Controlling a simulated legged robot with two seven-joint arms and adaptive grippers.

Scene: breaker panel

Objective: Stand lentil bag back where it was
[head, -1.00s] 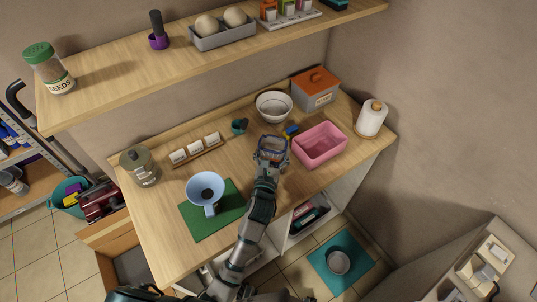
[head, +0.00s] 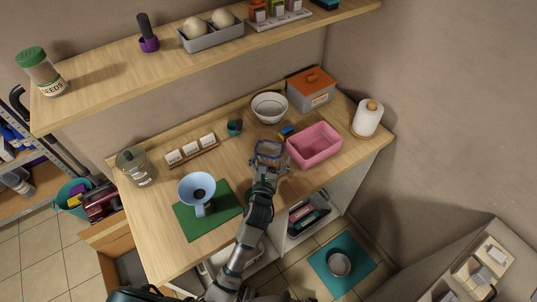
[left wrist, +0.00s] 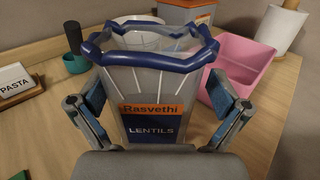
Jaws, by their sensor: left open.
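The lentil bag (left wrist: 160,105) stands upright on the wooden worktop, open at the top, with a wavy dark blue rim, a clear body and an orange and navy label reading "Rasvethi LENTILS". In the head view the bag (head: 270,148) is left of the pink bin. My left gripper (left wrist: 160,118) is open, with one finger on each side of the bag's front; whether they touch it is unclear. In the head view my left gripper (head: 269,160) partly covers the bag. My right gripper is not in view.
A pink bin (head: 315,146) stands close on the right. A white bowl (head: 269,108) and a small blue and yellow item (head: 286,132) lie behind. A teal cup (head: 234,128), labelled holder (head: 192,150) and blue funnel (head: 197,188) stand left. The shelf (head: 120,88) overhangs the back.

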